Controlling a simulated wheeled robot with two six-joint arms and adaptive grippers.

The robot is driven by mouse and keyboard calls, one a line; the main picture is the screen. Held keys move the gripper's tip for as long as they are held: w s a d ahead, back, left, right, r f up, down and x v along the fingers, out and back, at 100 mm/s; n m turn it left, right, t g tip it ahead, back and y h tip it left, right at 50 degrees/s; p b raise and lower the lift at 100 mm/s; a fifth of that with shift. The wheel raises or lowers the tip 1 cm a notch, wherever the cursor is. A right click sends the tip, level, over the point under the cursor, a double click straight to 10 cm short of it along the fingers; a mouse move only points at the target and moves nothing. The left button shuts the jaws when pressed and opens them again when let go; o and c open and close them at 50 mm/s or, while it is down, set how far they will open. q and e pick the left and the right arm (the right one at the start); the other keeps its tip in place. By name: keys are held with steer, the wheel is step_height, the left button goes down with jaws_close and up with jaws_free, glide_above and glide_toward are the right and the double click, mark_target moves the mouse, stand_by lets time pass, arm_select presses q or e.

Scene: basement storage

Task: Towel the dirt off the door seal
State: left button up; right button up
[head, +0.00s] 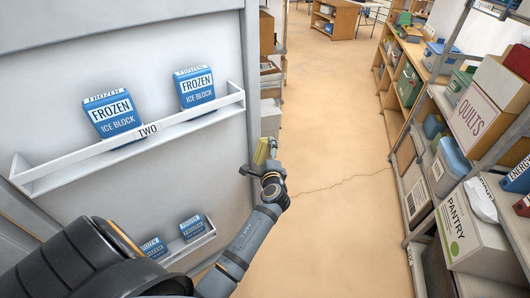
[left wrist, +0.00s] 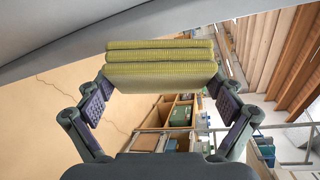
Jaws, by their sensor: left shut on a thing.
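My left gripper (head: 266,168) is beside the free edge of an open white freezer door (head: 205,35) in the head view. It is shut on a folded yellow-green towel (head: 261,152). In the left wrist view the towel (left wrist: 160,70) shows as several flat folds between the two finger pads. A grey band (left wrist: 60,65) along the top there looks like the door edge, close to the towel; I cannot tell if they touch. The door seal (head: 249,90) seems to run along the door's right edge, seen thinly. No dirt can be made out. My right gripper is not in view.
The door carries a white rack marked TWO (head: 60,172) with blue ice blocks (head: 112,117), and a lower rack (head: 200,240) with more. Shelving with boxes, including a PANTRY box (head: 470,240), lines the right. The tan floor (head: 325,130) between is clear, with a crack.

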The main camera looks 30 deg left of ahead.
arm_select(q)
steer(key=shift+d, duration=0.1)
steer(key=shift+s+d, duration=0.25)
steer(key=shift+d, duration=0.4)
steer(key=shift+s+d, duration=0.25)
steer(key=shift+d, duration=0.4)
